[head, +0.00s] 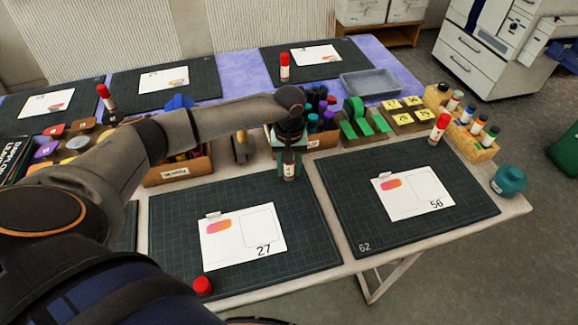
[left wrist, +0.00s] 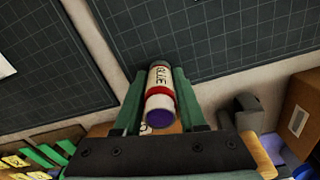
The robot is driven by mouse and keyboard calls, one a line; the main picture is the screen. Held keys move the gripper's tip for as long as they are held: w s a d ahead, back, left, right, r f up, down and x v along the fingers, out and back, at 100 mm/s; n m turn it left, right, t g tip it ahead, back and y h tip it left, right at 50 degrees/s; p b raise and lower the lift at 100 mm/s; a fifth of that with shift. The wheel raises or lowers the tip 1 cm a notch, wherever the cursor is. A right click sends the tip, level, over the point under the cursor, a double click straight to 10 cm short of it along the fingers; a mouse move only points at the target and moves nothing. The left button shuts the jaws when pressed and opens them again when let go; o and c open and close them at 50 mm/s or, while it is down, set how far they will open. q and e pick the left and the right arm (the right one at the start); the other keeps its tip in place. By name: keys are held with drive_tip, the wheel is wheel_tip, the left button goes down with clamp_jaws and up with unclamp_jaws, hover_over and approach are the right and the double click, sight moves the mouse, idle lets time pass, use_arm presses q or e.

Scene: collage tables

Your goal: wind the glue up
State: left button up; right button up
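My left gripper (head: 289,168) reaches over the top right of the mat marked 27. It is shut on a glue stick (head: 290,160), whose uncapped end cannot be made out. The left wrist view shows the glue stick (left wrist: 160,82) between the two green fingers (left wrist: 160,100): white label reading GLUE, red band, purple knob facing my palm. A loose red cap (head: 203,286) lies on the front of mat 27 (head: 180,230). A white card (head: 243,237) with an orange-pink shape and an empty outline lies on that mat. My right gripper is not in view.
Other red-capped glue sticks stand at the right (head: 440,127), back middle (head: 285,67) and back left (head: 106,97). Mat 62 (head: 350,190) holds another card (head: 412,193). Pen boxes, green tape and a grey tray (head: 369,83) crowd the middle. A teal jar (head: 509,180) stands at the right edge.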

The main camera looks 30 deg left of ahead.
use_arm(q)
clamp_jaws()
idle(0.6)
